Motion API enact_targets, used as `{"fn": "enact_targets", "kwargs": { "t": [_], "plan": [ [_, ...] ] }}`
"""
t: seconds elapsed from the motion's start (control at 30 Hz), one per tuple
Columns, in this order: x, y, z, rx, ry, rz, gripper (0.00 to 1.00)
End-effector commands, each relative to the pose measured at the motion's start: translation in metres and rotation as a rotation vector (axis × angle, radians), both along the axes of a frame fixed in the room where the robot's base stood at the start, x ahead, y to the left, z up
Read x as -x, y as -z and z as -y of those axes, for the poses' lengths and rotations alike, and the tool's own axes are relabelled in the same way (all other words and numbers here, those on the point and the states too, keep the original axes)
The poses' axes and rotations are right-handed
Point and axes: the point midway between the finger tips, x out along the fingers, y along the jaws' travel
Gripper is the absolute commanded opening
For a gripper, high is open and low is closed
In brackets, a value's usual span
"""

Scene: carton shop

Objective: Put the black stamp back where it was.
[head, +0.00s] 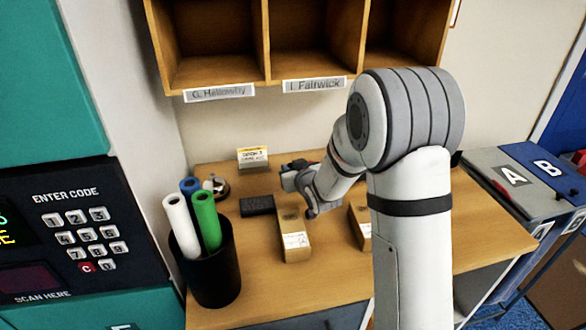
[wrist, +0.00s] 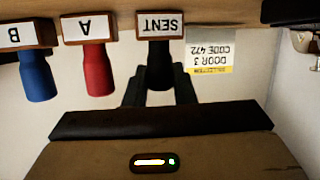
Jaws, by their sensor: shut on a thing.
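My gripper (head: 291,180) is at the back of the desk in the head view, largely hidden by its own arm. In the wrist view, which is upside down, my gripper (wrist: 160,92) is shut on the handle of the black stamp (wrist: 160,60), whose block reads SENT. The black stamp is upright, in line with the red stamp (wrist: 97,68) marked A and the blue stamp (wrist: 37,76) marked B. I cannot tell whether its base touches the desk. In the head view the stamps are mostly hidden.
A yellow-and-white door code sign (head: 253,158) stands nearby on the desk (head: 335,290). A black pad (head: 257,205), a parcel (head: 294,240), a second parcel (head: 361,228) and a black bin (head: 206,272) with rolled tubes lie in front. Pigeonhole shelves (head: 266,45) hang above.

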Motion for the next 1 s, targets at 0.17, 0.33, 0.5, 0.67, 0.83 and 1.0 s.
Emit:
{"fn": "enact_targets", "kwargs": {
  "t": [0.17,0.33,0.5,0.67,0.83,1.0],
  "plan": [
    [0.000,0.000,0.000,0.000,-0.001,0.000,0.36],
    [0.000,0.000,-0.001,0.000,-0.001,0.000,0.45],
    [0.000,0.000,-0.001,0.000,-0.001,0.000,0.45],
    [0.005,-0.004,0.001,-0.001,-0.001,0.001,0.45],
    [0.031,-0.012,0.011,-0.002,0.000,0.002,0.45],
    [0.062,-0.024,0.021,0.000,-0.001,0.003,0.45]
  ]
}}
